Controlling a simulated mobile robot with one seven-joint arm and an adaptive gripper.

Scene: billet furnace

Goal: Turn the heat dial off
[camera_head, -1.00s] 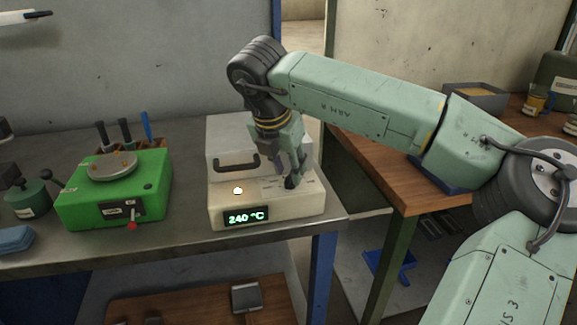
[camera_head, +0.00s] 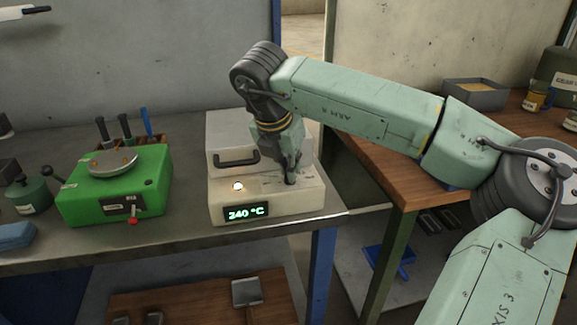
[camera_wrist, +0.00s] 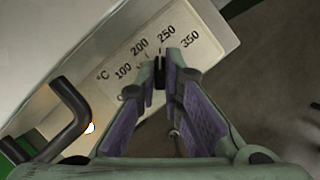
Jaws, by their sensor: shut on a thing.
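The furnace (camera_head: 292,207) is a cream box on the metal bench, with a grey lid, a black handle (camera_head: 236,158) and a lit lamp (camera_head: 238,186). Its green display (camera_head: 246,213) reads 240 °C. My gripper (camera_head: 289,180) points down at the right of the furnace's top panel. In the wrist view, my gripper (camera_wrist: 160,76) is shut on the small black heat dial (camera_wrist: 159,72), mostly hidden between the fingertips. The printed scale (camera_wrist: 157,50) shows 100, 200, 250 and 350 around it. The dial's pointer is hidden.
A green device (camera_head: 115,190) with a round plate and a red-tipped lever stands left of the furnace. A wooden table (camera_head: 375,170) is to the right, past a gap, with a grey bin (camera_head: 473,97). My arm spans above that gap.

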